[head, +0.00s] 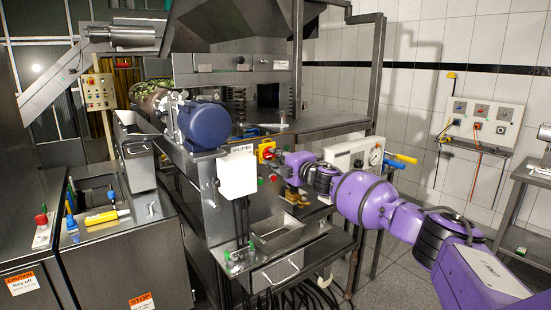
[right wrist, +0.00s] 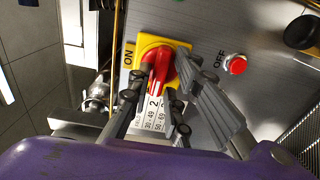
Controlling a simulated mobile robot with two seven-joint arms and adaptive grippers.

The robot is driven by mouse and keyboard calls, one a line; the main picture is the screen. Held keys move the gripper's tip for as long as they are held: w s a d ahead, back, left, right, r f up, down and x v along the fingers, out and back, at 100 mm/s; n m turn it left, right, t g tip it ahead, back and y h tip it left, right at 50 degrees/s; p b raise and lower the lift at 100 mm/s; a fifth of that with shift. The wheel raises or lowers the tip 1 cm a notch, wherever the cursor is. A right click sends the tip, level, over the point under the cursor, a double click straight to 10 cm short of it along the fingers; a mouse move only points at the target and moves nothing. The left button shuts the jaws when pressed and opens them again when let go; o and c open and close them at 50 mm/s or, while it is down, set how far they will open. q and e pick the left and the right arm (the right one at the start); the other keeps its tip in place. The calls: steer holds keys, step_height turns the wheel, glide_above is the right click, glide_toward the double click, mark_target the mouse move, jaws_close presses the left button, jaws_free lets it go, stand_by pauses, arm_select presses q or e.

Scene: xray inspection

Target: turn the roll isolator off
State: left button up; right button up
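The roll isolator is a red rotary knob (right wrist: 161,68) on a yellow plate (right wrist: 182,48), set in a grey metal panel. In the right wrist view an ON label (right wrist: 129,56) is beside the plate on the left and an OFF label (right wrist: 220,60) is on the right. The yellow plate also shows in the head view (head: 266,149). My right gripper (right wrist: 163,78) has its fingers on either side of the red knob and looks closed on it; the exact contact is partly hidden by the fingers. My left gripper is out of view.
A red push button (right wrist: 235,65) and a black knob (right wrist: 301,32) are on the same panel. A gauge box (head: 352,154) stands behind my right arm.

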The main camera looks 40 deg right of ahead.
steer(key=shift+o, duration=0.7)
steer(key=shift+s, duration=0.1)
steer(key=s, duration=1.2)
steer(key=shift+w+d, duration=0.1)
